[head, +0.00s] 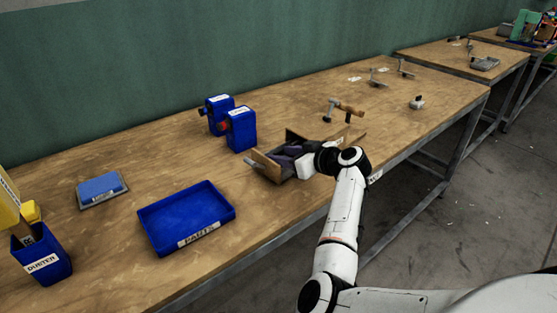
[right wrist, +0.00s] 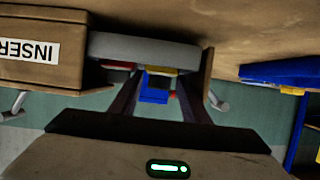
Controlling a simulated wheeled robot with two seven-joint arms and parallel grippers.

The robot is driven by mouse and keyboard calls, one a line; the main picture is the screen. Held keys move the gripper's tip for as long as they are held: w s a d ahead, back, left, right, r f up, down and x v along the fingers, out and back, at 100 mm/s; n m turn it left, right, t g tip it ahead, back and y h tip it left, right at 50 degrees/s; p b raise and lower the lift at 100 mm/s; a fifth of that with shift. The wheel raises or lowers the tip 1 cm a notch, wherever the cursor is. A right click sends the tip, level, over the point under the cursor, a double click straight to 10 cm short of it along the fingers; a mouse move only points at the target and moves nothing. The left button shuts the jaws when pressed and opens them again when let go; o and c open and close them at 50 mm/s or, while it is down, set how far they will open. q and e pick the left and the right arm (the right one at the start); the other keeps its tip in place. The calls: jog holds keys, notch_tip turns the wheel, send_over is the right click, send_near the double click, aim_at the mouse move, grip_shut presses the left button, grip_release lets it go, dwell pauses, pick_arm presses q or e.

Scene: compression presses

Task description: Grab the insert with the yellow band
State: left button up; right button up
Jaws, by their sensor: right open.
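My right gripper (head: 287,156) is over a small wooden box (head: 262,165) near the front of the bench. In the right wrist view the picture is upside down, and the open right gripper (right wrist: 155,88) has its dark fingers apart. A grey rounded piece (right wrist: 145,48) lies across beyond the fingertips. A small yellow patch (right wrist: 160,70) shows against it between the fingers; I cannot tell whether this is the insert's band. The wooden box's labelled wall (right wrist: 45,72) is at the left, its print partly cut off. My left gripper is not in view.
A blue parts tray (head: 172,228) lies to the left, with a blue-topped pad (head: 100,188) beyond it. Two blue units (head: 240,130) stand behind the box. A wooden-handled tool (head: 347,109) lies behind my arm. The bench between tray and box is clear.

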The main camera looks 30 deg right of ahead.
jog(key=shift+w, duration=0.15)
jog(key=c, duration=0.8)
